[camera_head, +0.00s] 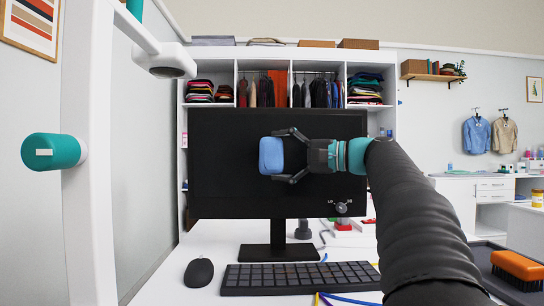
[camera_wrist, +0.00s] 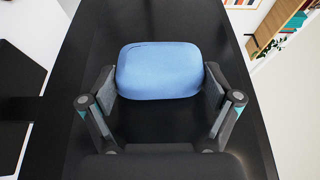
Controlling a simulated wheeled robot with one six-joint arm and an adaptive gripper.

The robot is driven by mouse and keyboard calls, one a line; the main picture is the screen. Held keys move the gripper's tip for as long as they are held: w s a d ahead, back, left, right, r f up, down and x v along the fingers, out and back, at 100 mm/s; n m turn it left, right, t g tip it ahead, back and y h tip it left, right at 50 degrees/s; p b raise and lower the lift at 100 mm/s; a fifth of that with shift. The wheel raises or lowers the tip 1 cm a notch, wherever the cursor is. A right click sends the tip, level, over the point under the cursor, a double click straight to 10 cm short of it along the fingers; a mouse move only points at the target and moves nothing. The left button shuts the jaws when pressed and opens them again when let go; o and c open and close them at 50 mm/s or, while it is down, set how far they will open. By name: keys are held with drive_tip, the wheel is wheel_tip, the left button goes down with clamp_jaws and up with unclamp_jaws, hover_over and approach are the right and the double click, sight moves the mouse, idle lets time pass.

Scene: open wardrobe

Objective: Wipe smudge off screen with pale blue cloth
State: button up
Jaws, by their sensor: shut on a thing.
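The pale blue cloth (camera_head: 271,156) is a folded, rounded pad. My gripper (camera_head: 288,156) is shut on it, with one finger on each side. In the wrist view the cloth (camera_wrist: 160,70) sits between the fingers of my gripper (camera_wrist: 162,88). The black screen (camera_head: 225,190) stands upright on its stand, and the cloth is in front of its middle. I cannot tell whether cloth and screen touch. Small pale marks (camera_head: 341,208) show near the screen's lower right; I cannot tell if they are the smudge. My gripper and arm hide part of the screen's right side.
A black keyboard (camera_head: 300,278) and a black mouse (camera_head: 199,273) lie on the white desk (camera_head: 215,235). Coloured cables run near the keyboard. The open wardrobe (camera_head: 290,60) with clothes stands behind the screen. An orange brush (camera_head: 517,266) lies at the lower right.

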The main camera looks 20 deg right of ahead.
sight(241, 155)
drive_tip(key=s+d, duration=0.3)
drive_tip(key=d, duration=0.8)
drive_tip(key=shift+s+d, duration=0.3)
idle(0.8)
drive_tip(key=shift+a, duration=0.1)
drive_tip(key=shift+w+a, duration=0.35)
drive_tip(key=shift+a, duration=0.45)
drive_tip(key=shift+w+a, duration=0.35)
drive_tip(key=shift+a, duration=0.4)
drive_tip(key=shift+w+a+b, duration=0.2)
drive_tip(key=shift+w+a, duration=0.1)
drive_tip(key=shift+a, duration=0.75)
drive_tip(key=shift+w+a+b, duration=0.25)
drive_tip(key=shift+a, duration=0.85)
drive_tip(key=shift+w+a+b, duration=0.2)
drive_tip(key=shift+w+a, duration=0.1)
drive_tip(key=shift+a, duration=0.75)
drive_tip(key=shift+w+a, duration=0.4)
drive_tip(key=shift+a, duration=0.7)
drive_tip(key=shift+w+a, duration=0.35)
drive_tip(key=shift+a, duration=0.8)
drive_tip(key=shift+w+a, duration=0.4)
drive_tip(key=shift+a, duration=0.7)
drive_tip(key=shift+w+a, duration=0.25)
drive_tip(key=shift+a, duration=0.65)
drive_tip(key=shift+w+a, duration=0.2)
drive_tip(key=shift+a, duration=0.65)
